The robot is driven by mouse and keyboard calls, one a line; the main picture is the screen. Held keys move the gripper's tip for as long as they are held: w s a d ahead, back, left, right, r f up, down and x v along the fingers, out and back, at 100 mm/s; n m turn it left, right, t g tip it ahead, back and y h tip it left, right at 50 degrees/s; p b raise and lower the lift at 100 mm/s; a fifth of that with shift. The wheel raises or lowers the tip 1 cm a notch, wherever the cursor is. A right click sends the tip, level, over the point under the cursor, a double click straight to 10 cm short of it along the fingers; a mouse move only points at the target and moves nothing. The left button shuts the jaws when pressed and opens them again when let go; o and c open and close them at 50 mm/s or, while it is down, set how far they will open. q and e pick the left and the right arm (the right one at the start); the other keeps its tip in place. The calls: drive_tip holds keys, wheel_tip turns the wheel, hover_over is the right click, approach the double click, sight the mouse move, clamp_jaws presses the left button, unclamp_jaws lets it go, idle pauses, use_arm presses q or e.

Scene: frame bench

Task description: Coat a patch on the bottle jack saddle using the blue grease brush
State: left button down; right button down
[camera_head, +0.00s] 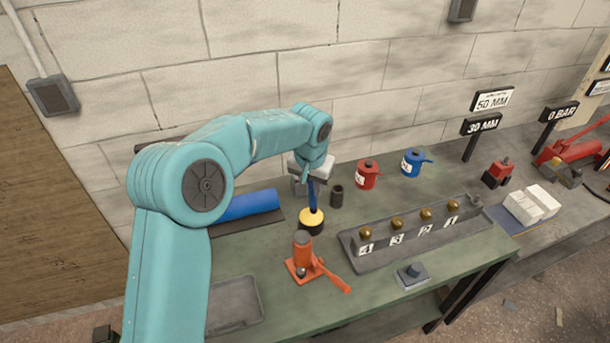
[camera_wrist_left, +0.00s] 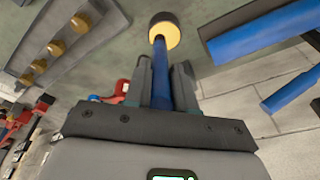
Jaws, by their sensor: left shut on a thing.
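The blue grease brush (camera_head: 313,196) is upright in my left gripper (camera_head: 310,178), which is shut on its handle. In the left wrist view the blue handle (camera_wrist_left: 161,75) stands between the two fingers (camera_wrist_left: 162,95). Its lower end meets a round, yellow-topped black piece (camera_head: 312,220), also in the wrist view (camera_wrist_left: 165,34); I cannot tell whether this is a brush head or a grease pot. The orange bottle jack (camera_head: 304,262) stands in front of it on the bench, its dark saddle (camera_head: 302,237) on top. My right gripper is not in view.
A grey rack (camera_head: 385,252) with several brass knobs lies right of the jack. Behind are a dark cup (camera_head: 336,196), a red can (camera_head: 367,175) and a blue can (camera_head: 412,162). A blue roll (camera_head: 248,205) lies left, an empty tray (camera_head: 232,303) front left.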

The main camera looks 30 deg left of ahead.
sight(310, 206)
use_arm(q)
drive_tip(key=shift+w+a+r+t+y, duration=0.2)
drive_tip(key=shift+w+a+t+y, duration=0.1)
drive_tip(key=shift+w+a+t, duration=0.45)
drive_tip(key=shift+d+f, duration=0.15)
drive_tip(key=shift+f+b, duration=0.3)
drive_tip(key=shift+b, duration=0.05)
wheel_tip(310, 206, down, 4)
drive_tip(key=b, duration=0.2)
drive_tip(key=shift+d+r+b, duration=0.1)
drive_tip(key=shift+r+b, duration=0.05)
drive_tip(key=shift+b, duration=0.15)
drive_tip(key=shift+a+f+b, duration=0.25)
drive_tip(key=shift+f+b, duration=0.15)
drive_tip(key=shift+f, duration=0.35)
drive_tip(key=shift+d+r, duration=0.1)
drive_tip(key=shift+d, duration=0.05)
